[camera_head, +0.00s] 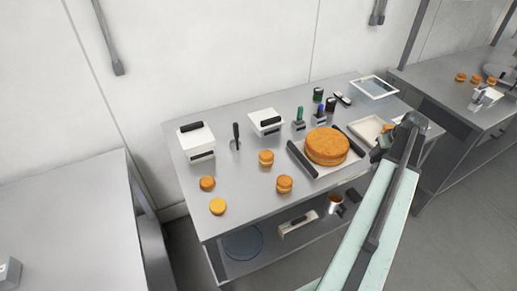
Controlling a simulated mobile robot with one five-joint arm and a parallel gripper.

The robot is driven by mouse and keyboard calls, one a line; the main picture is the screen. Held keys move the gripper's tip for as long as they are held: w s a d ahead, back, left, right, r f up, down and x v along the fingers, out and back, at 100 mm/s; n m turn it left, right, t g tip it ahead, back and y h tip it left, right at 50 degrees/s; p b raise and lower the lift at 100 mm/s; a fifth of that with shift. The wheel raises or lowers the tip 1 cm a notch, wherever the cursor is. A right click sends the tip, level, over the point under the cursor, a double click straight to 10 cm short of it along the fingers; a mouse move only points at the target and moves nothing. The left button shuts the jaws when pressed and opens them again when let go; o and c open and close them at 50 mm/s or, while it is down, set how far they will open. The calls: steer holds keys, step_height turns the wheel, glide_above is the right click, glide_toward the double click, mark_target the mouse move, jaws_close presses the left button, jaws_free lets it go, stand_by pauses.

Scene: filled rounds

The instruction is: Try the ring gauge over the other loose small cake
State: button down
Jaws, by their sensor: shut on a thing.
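Several small orange-brown cakes stand on the grey table. Two stand at the left, one (207,183) and a flatter-looking one (218,206) in front of it. Two taller-looking ones stand nearer the middle, one (266,157) behind the other (285,183). My arm reaches in from the lower right, and my gripper (400,132) is over the table's right end, beside a pale tray (364,131). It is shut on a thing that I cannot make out. An orange patch (376,154) shows just left of it. I cannot pick out the ring gauge.
A large round cake (327,146) sits on a board with dark side bars (302,160). White boxes (196,140) (265,121), a dark upright tool (236,136) and small stands with handles (299,118) line the back. A lower shelf holds a mug (335,203). The front left is clear.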

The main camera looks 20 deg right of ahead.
steer(key=shift+r+p, duration=3.05)
steer(key=shift+r, duration=0.25)
